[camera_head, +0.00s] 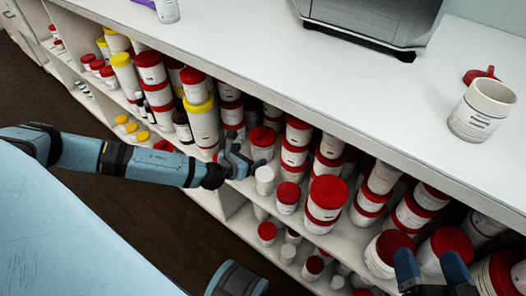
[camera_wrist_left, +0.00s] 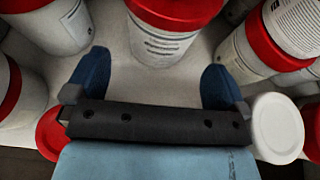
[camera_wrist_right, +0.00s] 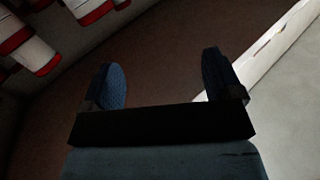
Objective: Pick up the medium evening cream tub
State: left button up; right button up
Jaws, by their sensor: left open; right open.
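Several white tubs with red lids stand on the upper shelf; their labels are too small to read, so I cannot tell which is the medium evening cream. My left gripper (camera_head: 243,158) is open at the shelf's front. A red-lidded tub (camera_head: 262,142) stands just ahead of it. In the left wrist view a white tub with a red lid (camera_wrist_left: 165,42) is centred ahead, between the lines of the two open fingers (camera_wrist_left: 155,82); no grip on it shows. My right gripper (camera_head: 431,265) is open and empty, near the lower right; its fingers also show in the right wrist view (camera_wrist_right: 165,82).
A small white-lidded jar (camera_head: 264,178) stands close beside my left gripper, also in the left wrist view (camera_wrist_left: 277,127). Yellow-lidded tubs (camera_head: 201,118) stand left. The white counter (camera_head: 300,78) overhangs the shelf. An open white tub (camera_head: 482,110) stands on it near a red lid (camera_head: 480,75).

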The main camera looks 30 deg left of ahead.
aim_at(255, 152)
pick_arm(q)
jog(key=shift+w+d+f, duration=0.1)
jog(key=shift+w+f, duration=0.2)
jog(key=shift+w, duration=0.3)
jog(key=b+x, duration=0.2)
jog(key=x, duration=0.2)
jog(key=shift+w+f, duration=0.15)
jog(key=shift+w, duration=0.45)
jog(key=c, duration=0.8)
jog(key=shift+c, duration=0.8)
pick_arm(e)
jog(key=shift+w+d+f+n, duration=0.1)
jog(key=shift+w+f+n, duration=0.15)
jog(key=shift+f, duration=0.2)
jog(key=shift+w+d+f+n, duration=0.1)
jog(key=shift+f+n, duration=0.15)
jog(key=shift+f, duration=0.15)
jog(key=shift+r, duration=0.1)
